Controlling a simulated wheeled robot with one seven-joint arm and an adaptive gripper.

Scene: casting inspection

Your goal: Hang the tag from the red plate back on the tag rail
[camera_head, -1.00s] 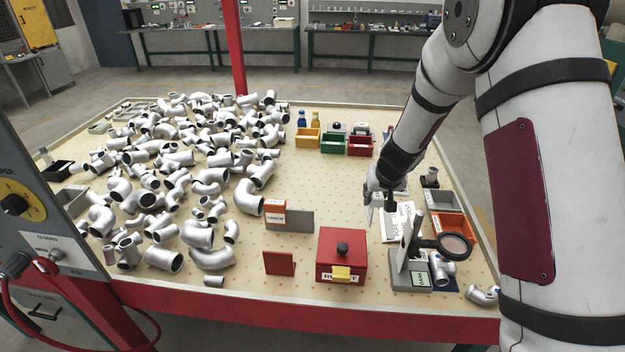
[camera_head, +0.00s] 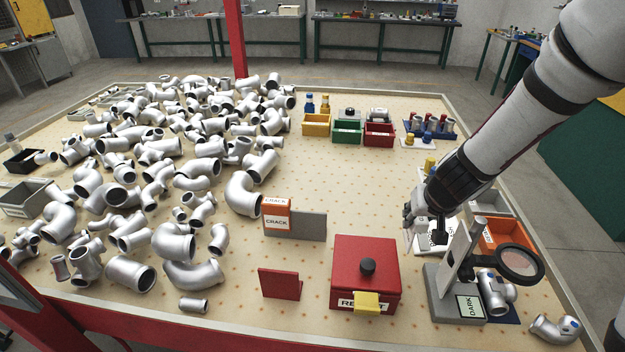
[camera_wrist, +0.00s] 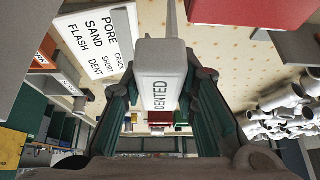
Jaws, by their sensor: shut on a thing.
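My gripper (camera_head: 409,238) is above the right part of the table, beside the printed white sheet. The tag hangs between the fingers, clear of the table as far as I can tell. A small red plate (camera_head: 280,284) stands upright near the front edge, with no tag visible on it. The rail's right part looks bare.
A red REJECT box (camera_head: 365,275) stands between the red plate and a magnifier stand (camera_head: 455,275). The white sheet (camera_head: 437,236) and an orange bin (camera_head: 503,236) lie right. Silver pipe fittings (camera_head: 130,190) crowd the left. The middle of the table is clear.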

